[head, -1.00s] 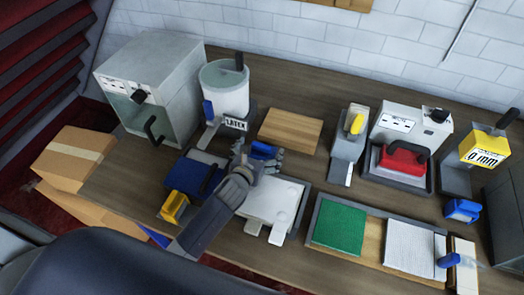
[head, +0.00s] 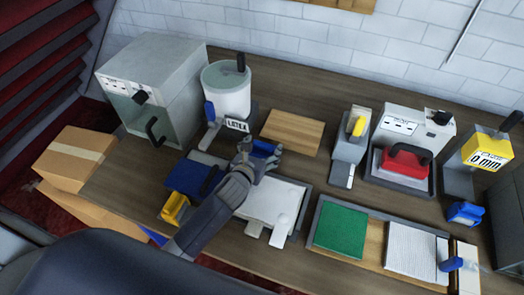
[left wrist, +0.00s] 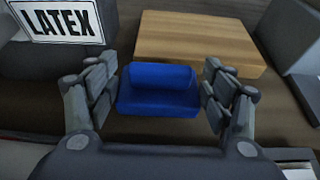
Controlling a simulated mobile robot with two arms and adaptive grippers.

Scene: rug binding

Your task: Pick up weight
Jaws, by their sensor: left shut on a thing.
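The weight appears to be a small blue block (head: 263,148), just in front of the wooden board. It also shows in the left wrist view (left wrist: 158,92), between the fingers. My left gripper (head: 257,159) is shut on the blue block, with one finger at each side of it in the left wrist view (left wrist: 160,95). I cannot tell whether the block touches the surface under it. My right gripper is not in view.
A wooden board (head: 292,132) lies behind the block. The latex pot (head: 228,92) stands behind left. A green mat (head: 340,231) lies to the right.

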